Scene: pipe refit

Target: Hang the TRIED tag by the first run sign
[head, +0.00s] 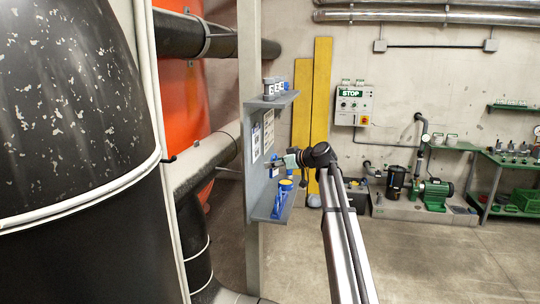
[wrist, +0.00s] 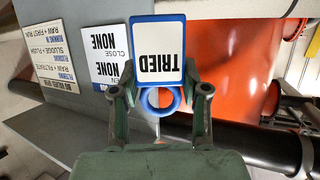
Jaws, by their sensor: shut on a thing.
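My gripper (wrist: 155,96) is shut on the TRIED tag (wrist: 159,45), a white plate with a blue frame and a blue ring. The ring lies between the fingers, and the lettering is upside down in the wrist view. In the head view my gripper (head: 279,162) is close to the grey board (head: 254,187); any hook is too small to tell.
A lower shelf (head: 266,213) holds blue and yellow items (head: 284,198) just below my gripper. Dark pipes (head: 228,42) and an orange tank (head: 188,88) stand behind the board. Open floor (head: 420,260) lies right.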

